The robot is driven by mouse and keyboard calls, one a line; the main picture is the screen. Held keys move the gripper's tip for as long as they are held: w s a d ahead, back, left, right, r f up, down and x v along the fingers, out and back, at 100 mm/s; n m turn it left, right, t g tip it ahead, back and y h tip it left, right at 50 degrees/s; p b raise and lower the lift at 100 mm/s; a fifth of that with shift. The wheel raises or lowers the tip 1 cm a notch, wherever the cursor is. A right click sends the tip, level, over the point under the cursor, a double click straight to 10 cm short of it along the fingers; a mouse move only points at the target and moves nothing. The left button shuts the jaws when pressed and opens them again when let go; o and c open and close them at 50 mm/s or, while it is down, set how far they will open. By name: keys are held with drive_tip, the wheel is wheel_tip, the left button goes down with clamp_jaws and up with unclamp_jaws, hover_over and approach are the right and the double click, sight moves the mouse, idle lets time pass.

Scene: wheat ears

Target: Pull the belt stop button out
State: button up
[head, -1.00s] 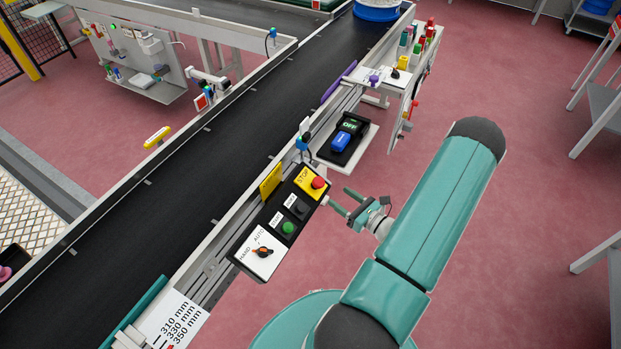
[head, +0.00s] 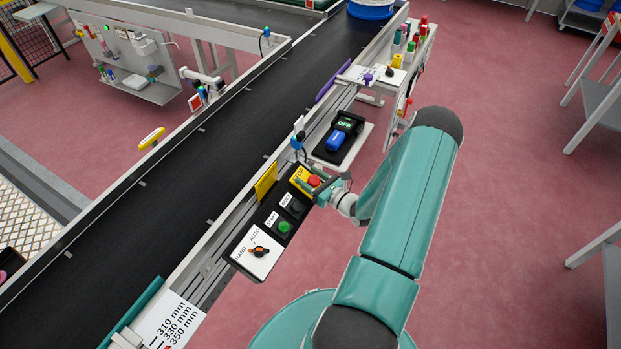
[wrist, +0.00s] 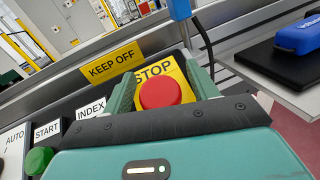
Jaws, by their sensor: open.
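The belt stop button is a red mushroom knob (wrist: 160,93) on a yellow plate marked STOP (wrist: 156,71). It sits at the upper end of a black control box on the conveyor's side, and the red knob also shows in the head view (head: 314,181). My gripper (head: 322,183) is at the button, its two green fingers apart. In the wrist view my gripper (wrist: 162,92) has one finger on each side of the red knob. I cannot tell whether either finger touches it.
Beside the button are a black INDEX button (head: 295,207), a green START button (head: 283,226) and an orange HAND/AUTO switch (head: 259,251). A yellow KEEP OFF sign (wrist: 111,63) stands behind. A shelf with a blue-handled device (head: 336,141) lies just beyond.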

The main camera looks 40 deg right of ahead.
clamp_jaws()
drive_tip(key=shift+s+d+r, duration=0.15)
drive_tip(key=shift+s+r, duration=0.3)
drive_tip(key=shift+r, duration=0.35)
unclamp_jaws()
drive_tip(key=shift+s+r, duration=0.1)
drive_tip(key=s+d, duration=0.1)
drive_tip(key=s, duration=1.2)
drive_tip(key=shift+s+d, duration=0.25)
drive_tip(key=shift+s, duration=0.05)
